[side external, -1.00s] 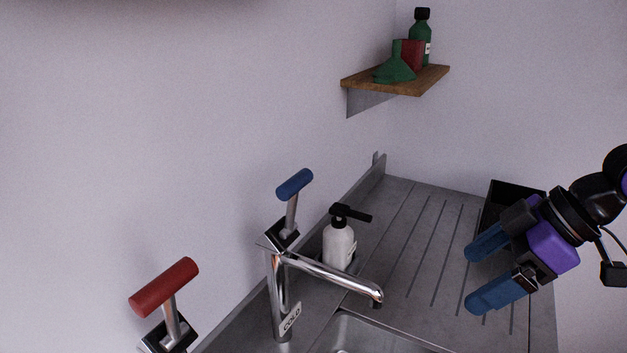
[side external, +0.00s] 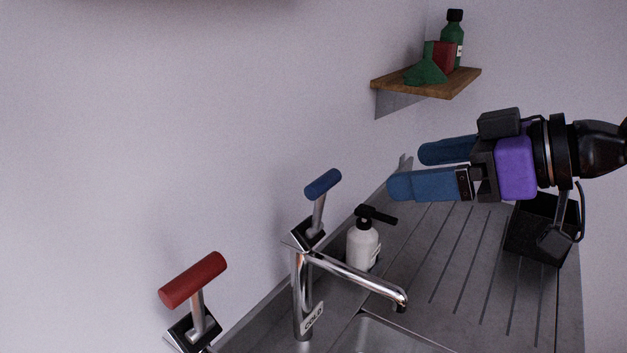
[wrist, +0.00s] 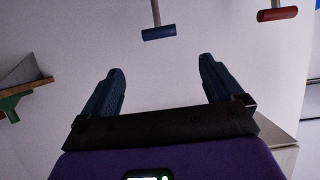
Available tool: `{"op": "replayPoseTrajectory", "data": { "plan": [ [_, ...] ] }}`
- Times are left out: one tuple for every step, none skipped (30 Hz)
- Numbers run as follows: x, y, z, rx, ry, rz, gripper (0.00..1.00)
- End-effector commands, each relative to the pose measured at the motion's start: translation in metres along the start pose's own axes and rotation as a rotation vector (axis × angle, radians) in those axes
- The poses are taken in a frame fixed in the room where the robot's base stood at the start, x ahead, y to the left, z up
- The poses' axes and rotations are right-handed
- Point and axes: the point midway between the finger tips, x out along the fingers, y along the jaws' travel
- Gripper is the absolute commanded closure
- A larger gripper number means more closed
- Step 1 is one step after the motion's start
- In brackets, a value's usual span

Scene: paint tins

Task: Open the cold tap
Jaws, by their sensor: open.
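The tap with the blue handle (side external: 323,183) stands by the wall; its lever rises from a dark square base (side external: 307,235). A chrome spout (side external: 355,276) bears a "COLD" label (side external: 313,317). A tap with a red handle (side external: 193,280) stands to the left. My gripper (side external: 402,170) is open and empty, raised over the drainer to the right of the blue handle and apart from it. In the wrist view the blue handle (wrist: 159,33) lies beyond and between my open fingers (wrist: 162,85), and the red handle (wrist: 277,14) is further right.
A white soap bottle (side external: 363,248) with a black pump stands right of the blue tap. A black bin (side external: 535,235) is on the grooved drainer (side external: 470,265). A wooden shelf (side external: 425,83) with green bottles and a red box is on the wall. The sink (side external: 385,338) is at the bottom.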

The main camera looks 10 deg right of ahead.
Motion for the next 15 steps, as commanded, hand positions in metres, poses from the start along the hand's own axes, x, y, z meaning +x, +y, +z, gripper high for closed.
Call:
{"op": "replayPoseTrajectory", "data": {
  "plan": [
    [0.005, 0.000, 0.001, 0.000, -0.003, 0.000, 0.06],
    [0.008, 0.000, 0.001, 0.000, -0.004, 0.000, 0.06],
    [0.013, 0.000, 0.001, 0.000, -0.004, 0.000, 0.06],
    [0.017, 0.000, 0.001, 0.000, -0.005, 0.000, 0.06],
    [0.021, 0.000, 0.001, 0.000, -0.005, 0.000, 0.06],
    [0.027, 0.000, 0.002, 0.000, -0.006, 0.000, 0.06],
    [0.031, 0.000, 0.001, 0.000, -0.005, 0.000, 0.06],
    [0.036, 0.000, 0.002, 0.000, -0.006, 0.000, 0.06],
    [0.041, 0.000, 0.001, 0.000, -0.005, 0.000, 0.06],
    [0.046, 0.000, 0.002, 0.000, -0.006, 0.000, 0.06],
    [0.050, 0.000, 0.001, 0.000, -0.005, 0.000, 0.06],
    [0.056, 0.000, 0.002, 0.000, -0.006, 0.000, 0.06],
    [0.060, 0.000, 0.002, 0.000, -0.006, 0.000, 0.06],
    [0.064, 0.000, 0.002, 0.000, -0.005, 0.000, 0.06],
    [0.070, 0.000, 0.001, 0.000, -0.005, 0.000, 0.06]
  ]
}}
